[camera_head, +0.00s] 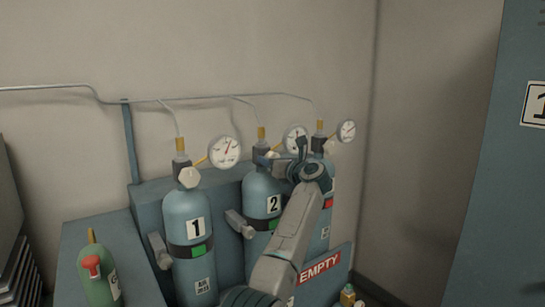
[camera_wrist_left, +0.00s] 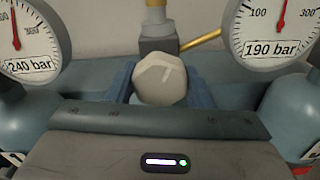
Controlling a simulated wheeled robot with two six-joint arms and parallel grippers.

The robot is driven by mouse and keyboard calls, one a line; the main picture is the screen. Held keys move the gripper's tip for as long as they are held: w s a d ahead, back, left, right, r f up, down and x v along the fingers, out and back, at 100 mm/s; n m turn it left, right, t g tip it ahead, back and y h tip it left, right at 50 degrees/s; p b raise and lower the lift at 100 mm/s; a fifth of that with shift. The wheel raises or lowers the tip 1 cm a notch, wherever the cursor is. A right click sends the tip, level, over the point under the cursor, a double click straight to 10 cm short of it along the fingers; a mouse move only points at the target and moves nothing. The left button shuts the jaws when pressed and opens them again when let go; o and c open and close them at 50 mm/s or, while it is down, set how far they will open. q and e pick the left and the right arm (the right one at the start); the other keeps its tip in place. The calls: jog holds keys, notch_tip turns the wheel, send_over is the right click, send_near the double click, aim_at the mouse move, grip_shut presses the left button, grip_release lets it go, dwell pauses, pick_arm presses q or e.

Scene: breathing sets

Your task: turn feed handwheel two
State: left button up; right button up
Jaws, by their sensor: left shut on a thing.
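Feed handwheel two (camera_wrist_left: 160,80) is a pale, faceted knob at the front of cylinder 2's valve. In the left wrist view it sits between the two blue fingers of my left gripper, which is shut on it. In the head view my left gripper (camera_head: 284,159) is at the top of the blue cylinder 2 (camera_head: 262,190), and the gripper and wrist largely hide the handwheel. Cylinder 2's gauge (camera_wrist_left: 276,28) reads about 190 bar; it also shows in the head view (camera_head: 295,138), partly covered. My right gripper is not in view.
Cylinder 1 (camera_head: 188,215), with its own pale handwheel (camera_head: 189,178) and gauge (camera_head: 224,152), stands to the left. A third cylinder is partly behind my arm, with its gauge (camera_head: 346,131) above. A red EMPTY sign (camera_head: 319,267) is low at right. A small green cylinder (camera_head: 98,280) stands front left.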

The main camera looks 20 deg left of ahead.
pick_arm(q)
jog(key=shift+m+p, duration=0.6)
jog(key=shift+m, duration=0.5)
jog(key=o, duration=1)
jog(key=shift+c, duration=0.2)
jog(key=shift+d, duration=0.1)
